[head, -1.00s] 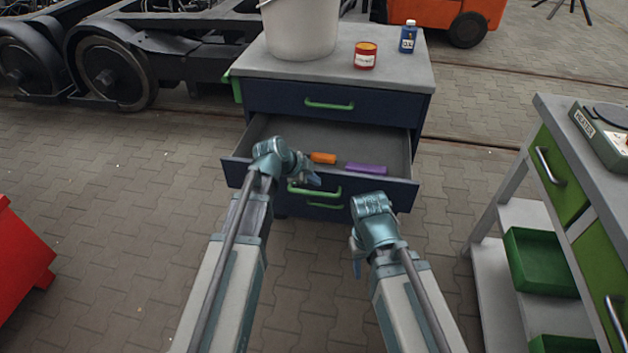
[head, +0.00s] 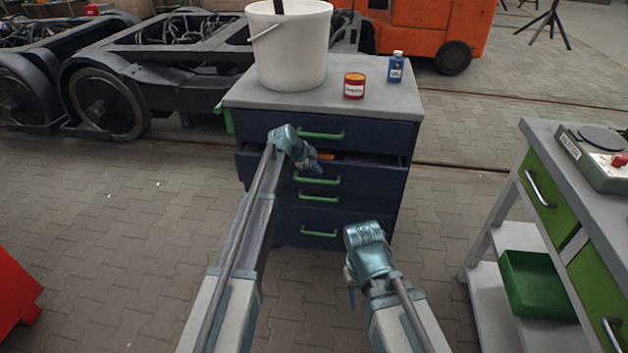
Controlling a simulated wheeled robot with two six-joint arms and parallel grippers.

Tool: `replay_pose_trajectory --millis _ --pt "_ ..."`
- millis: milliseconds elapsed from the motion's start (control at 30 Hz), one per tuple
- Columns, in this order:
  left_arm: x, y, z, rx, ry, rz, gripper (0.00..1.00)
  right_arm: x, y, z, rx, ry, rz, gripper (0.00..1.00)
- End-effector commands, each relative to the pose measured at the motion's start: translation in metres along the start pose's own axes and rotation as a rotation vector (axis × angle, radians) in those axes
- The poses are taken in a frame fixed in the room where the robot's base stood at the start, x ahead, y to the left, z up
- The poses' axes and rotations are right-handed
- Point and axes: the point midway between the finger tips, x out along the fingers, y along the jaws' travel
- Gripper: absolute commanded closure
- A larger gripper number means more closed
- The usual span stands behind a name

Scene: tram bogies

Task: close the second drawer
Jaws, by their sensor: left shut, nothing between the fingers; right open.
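The dark blue drawer cabinet (head: 370,133) with green handles stands in front of me. Its second drawer (head: 366,181) from the top stands out only a little, with a narrow gap above its front. An orange thing (head: 327,156) shows through that gap; most of the drawer's inside is hidden. My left gripper (head: 314,167) is shut and empty, at the second drawer's front near its green handle (head: 316,180); whether it touches cannot be told. My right gripper (head: 351,287) is open and empty, low in front of the cabinet and apart from it.
A white bucket (head: 291,50), a red tin (head: 354,86) and a blue bottle (head: 395,68) stand on the cabinet top. A workbench (head: 497,213) with green drawers stands at the right. A red object (head: 14,290) is at the lower left. Paved floor is free between them.

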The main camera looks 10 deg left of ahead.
Motion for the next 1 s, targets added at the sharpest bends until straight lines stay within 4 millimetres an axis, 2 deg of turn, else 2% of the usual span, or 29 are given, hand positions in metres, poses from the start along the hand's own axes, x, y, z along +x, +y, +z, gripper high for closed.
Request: replay_pose_trajectory --millis 33,100,300,800,1000 --pt "0.005 -0.010 0.000 0.000 0.000 0.000 1.00 0.000 0.000 0.000 0.000 0.000 0.000 0.50" --pt "0.009 -0.017 0.000 0.000 0.000 0.000 1.00 0.000 0.000 0.000 0.000 0.000 0.000 0.50" --pt "0.014 -0.027 0.000 0.000 0.000 0.000 1.00 0.000 0.000 0.000 0.000 0.000 0.000 0.50" --pt "0.015 -0.029 0.000 0.000 0.000 0.000 1.00 0.000 0.000 0.000 0.000 0.000 0.000 0.50" --pt "0.014 -0.023 -0.003 0.000 0.000 0.000 1.00 0.000 0.000 0.000 0.000 0.000 0.000 0.50"
